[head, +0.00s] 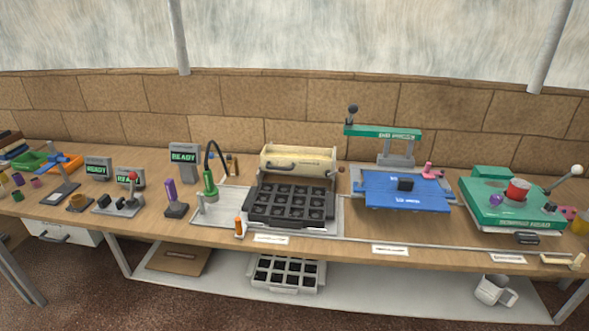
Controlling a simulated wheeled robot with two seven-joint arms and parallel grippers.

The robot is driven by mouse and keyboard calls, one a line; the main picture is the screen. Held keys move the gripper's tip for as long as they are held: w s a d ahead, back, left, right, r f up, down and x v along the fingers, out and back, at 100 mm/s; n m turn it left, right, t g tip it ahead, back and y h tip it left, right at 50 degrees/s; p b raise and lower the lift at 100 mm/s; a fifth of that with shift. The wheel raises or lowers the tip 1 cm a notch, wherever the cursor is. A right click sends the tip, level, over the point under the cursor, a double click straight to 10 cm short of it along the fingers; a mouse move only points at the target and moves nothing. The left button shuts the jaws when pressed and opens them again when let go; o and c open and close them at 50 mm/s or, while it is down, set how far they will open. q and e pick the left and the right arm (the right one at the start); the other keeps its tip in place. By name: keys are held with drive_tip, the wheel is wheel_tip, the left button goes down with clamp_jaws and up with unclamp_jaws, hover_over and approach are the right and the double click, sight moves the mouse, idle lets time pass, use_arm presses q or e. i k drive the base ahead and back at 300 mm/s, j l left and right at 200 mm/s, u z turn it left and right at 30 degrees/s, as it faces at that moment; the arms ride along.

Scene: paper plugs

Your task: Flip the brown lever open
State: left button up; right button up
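No lever in the head view is plainly brown. The nearest match is a small upright orange-brown handle (239,226) at the front left corner of a grey tray machine (340,215). I cannot tell whether it is open or closed. The machine has a black plate (290,204) with several round wells and a raised cream lid (299,161) with a dark handle. A small brown knob (341,170) sits right of the lid. Neither of my grippers is in view.
A blue press plate (405,192) and a green machine (513,203) stand to the right. A mug (495,291) and a cell tray (286,273) are on the lower shelf.

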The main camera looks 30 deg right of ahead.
sight(341, 169)
drive_tip(key=i+l, duration=0.15)
drive_tip(key=i, duration=0.2)
drive_tip(key=i+l, duration=0.15)
drive_tip(key=i, duration=0.25)
drive_tip(key=z, duration=2.05)
drive_tip(key=i+j, duration=0.05)
